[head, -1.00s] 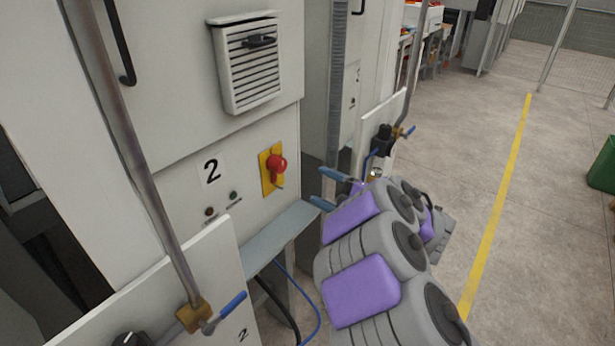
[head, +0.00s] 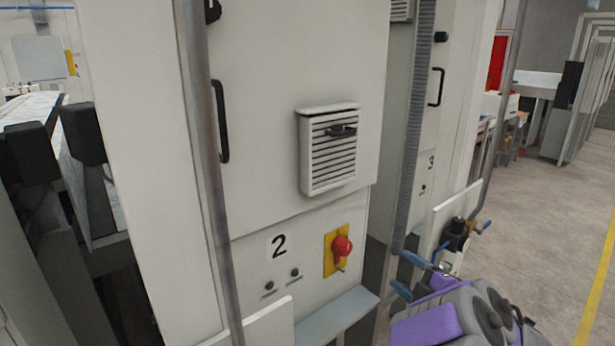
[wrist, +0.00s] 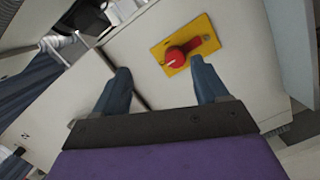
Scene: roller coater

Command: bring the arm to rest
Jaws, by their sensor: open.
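My gripper (head: 401,274) is at the lower right of the head view, at the end of my grey and purple arm. Its two blue fingers are apart with nothing between them. In the wrist view my gripper (wrist: 160,88) also shows open and empty. The red rotary switch (head: 342,248) on its yellow plate is on the front of cabinet 2, left of the gripper in the head view. In the wrist view the red switch (wrist: 180,55) lies beyond the fingers, apart from them, with its handle pointing right.
Cabinet 2 (head: 290,90) has a louvred vent (head: 331,150) and a black door handle (head: 222,120). A grey ledge (head: 335,315) juts out below the switch. A vertical pipe (head: 205,170) stands in front at left. Open floor (head: 560,225) lies to the right.

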